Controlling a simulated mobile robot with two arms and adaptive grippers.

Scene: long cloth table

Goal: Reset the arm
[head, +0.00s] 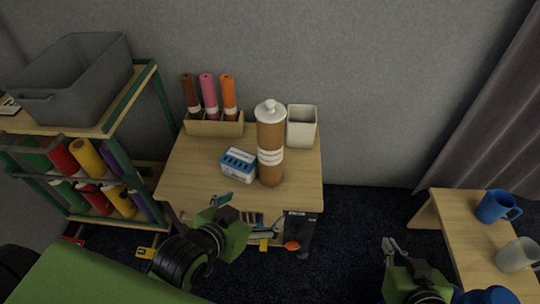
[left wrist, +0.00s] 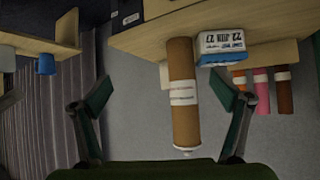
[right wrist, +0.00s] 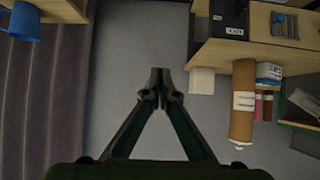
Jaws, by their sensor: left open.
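My left gripper (head: 238,214) is at the front edge of the small wooden table (head: 195,170) in the head view. Its fingers are spread wide and empty in the left wrist view (left wrist: 163,85). My right gripper (head: 391,246) is over the dark floor between the two tables. In the right wrist view its fingertips (right wrist: 160,76) meet with nothing visible between them. Both wrist views show the scene upside down. Neither gripper visibly touches an object.
A brown canister (head: 270,140), a blue-white box (head: 238,165), a white cup (head: 302,127) and a holder (head: 215,127) with three rolls stand on the table. A shelf with a grey bin (head: 75,80) is left. A right-hand table carries a blue mug (head: 494,206) and a grey mug (head: 515,255).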

